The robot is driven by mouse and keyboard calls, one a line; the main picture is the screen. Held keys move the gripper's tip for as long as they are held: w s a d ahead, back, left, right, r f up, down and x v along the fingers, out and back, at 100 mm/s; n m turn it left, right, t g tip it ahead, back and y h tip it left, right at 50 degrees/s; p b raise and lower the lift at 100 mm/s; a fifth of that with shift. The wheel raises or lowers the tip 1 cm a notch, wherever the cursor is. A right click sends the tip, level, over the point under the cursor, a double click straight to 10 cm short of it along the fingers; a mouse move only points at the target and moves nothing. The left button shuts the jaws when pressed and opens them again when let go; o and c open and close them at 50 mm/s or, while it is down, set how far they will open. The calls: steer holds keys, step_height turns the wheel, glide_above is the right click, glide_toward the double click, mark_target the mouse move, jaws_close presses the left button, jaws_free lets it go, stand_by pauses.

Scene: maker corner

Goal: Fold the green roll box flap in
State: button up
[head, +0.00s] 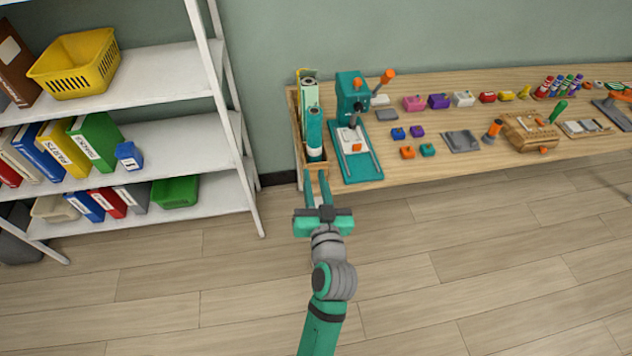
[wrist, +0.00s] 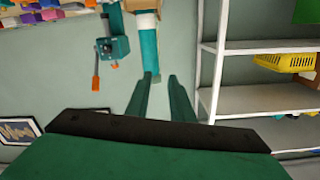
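Tall roll boxes stand in a wooden holder (head: 296,122) at the left end of the workbench. A pale green box (head: 309,98) is at the back, with small pieces sticking up at its top. A teal one (head: 314,134) with a white end stands in front of it. I cannot tell the flap clearly. My gripper (head: 316,175) is open and empty, its two fingers apart, just in front of the holder in the head view. In the wrist view my gripper (wrist: 161,80) points toward the teal box (wrist: 147,45), with nothing between the fingers.
A teal press (head: 351,100) with an orange-tipped lever stands right of the holder. Small coloured blocks and tools spread along the workbench (head: 400,174). A white shelf (head: 180,85) with binders and a yellow basket (head: 75,63) is at left. The floor in front is clear.

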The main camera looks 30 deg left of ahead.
steer(key=shift+d+f, duration=0.25)
steer(key=shift+d, duration=0.05)
steer(key=shift+s, duration=0.15)
